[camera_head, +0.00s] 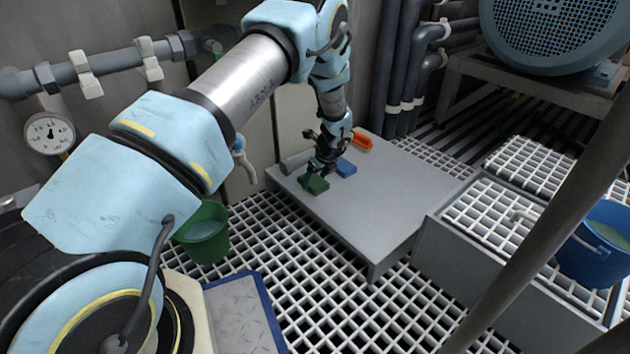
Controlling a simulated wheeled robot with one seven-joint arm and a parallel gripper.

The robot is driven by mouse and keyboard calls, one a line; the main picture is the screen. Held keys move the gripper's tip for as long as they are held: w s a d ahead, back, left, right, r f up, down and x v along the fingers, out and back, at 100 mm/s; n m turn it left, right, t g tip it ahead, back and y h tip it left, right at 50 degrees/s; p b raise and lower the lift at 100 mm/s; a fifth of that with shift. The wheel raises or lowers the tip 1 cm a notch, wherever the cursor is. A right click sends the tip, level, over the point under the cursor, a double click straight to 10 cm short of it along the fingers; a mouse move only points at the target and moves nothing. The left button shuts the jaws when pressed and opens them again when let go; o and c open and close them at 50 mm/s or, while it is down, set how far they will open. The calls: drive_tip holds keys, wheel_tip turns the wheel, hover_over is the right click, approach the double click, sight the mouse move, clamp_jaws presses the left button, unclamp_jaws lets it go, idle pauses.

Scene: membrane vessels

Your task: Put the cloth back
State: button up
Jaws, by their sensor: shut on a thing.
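A small green folded cloth (317,186) is at the left front part of a grey table (385,205). My gripper (317,174) reaches down from above and is shut on the green cloth. I cannot tell whether the cloth rests on the table top or is slightly above it. A similar blue folded cloth (346,168) lies just behind and to the right of my gripper. My gripper's fingers hide part of the green cloth.
A green bucket (203,232) stands on the grating at left; a blue bucket (597,250) is at right. The table's middle and right are clear. A pole (545,245) crosses the right.

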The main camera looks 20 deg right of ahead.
drive_tip(key=o, duration=1.2)
drive_tip(key=shift+f, duration=0.1)
drive_tip(key=p+v, duration=0.5)
drive_tip(key=v, duration=0.7)
